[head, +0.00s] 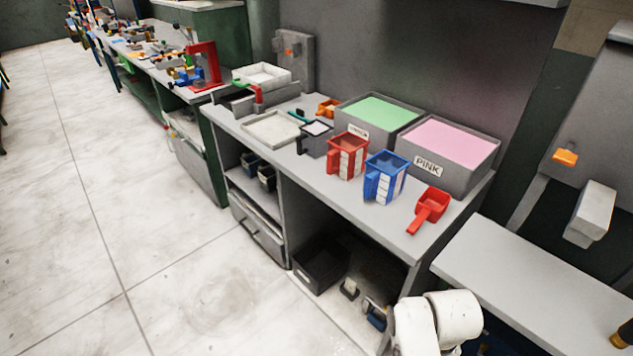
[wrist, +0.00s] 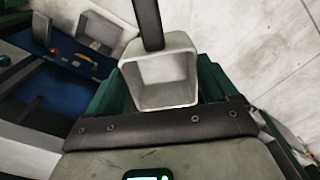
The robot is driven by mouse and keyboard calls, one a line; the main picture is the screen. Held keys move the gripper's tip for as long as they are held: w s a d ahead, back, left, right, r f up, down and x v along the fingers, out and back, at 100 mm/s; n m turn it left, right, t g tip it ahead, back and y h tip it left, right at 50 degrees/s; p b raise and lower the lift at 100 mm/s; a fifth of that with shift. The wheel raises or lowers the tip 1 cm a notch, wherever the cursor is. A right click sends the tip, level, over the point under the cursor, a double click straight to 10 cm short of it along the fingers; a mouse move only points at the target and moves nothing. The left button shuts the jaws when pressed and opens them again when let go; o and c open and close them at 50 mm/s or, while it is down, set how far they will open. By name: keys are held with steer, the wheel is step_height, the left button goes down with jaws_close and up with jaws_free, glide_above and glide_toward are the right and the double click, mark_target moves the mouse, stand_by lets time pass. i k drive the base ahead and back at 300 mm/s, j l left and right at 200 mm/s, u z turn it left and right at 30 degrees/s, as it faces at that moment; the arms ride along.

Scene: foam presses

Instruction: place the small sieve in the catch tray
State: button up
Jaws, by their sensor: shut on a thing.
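In the wrist view a small square grey frame with a dark straight handle, which looks like the small sieve (wrist: 133,88), hangs near the top middle. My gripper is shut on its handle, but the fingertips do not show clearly. The sieve is held over a bench edge, apart from the surface as far as I can tell. In the head view a shallow pale tray, which looks like the catch tray (head: 249,134), lies on the left part of the grey bench. My gripper is hidden there; only white links of my arm show at the bottom.
The wrist view shows a device with a green display (wrist: 148,174). Floor is clear at left.

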mark_target(280, 133)
steer(key=i+j+u, duration=0.2)
steer(key=i+u, duration=0.2)
steer(key=i+j+u, duration=0.1)
steer(key=i+u, duration=0.3)
steer(key=i, duration=0.1)
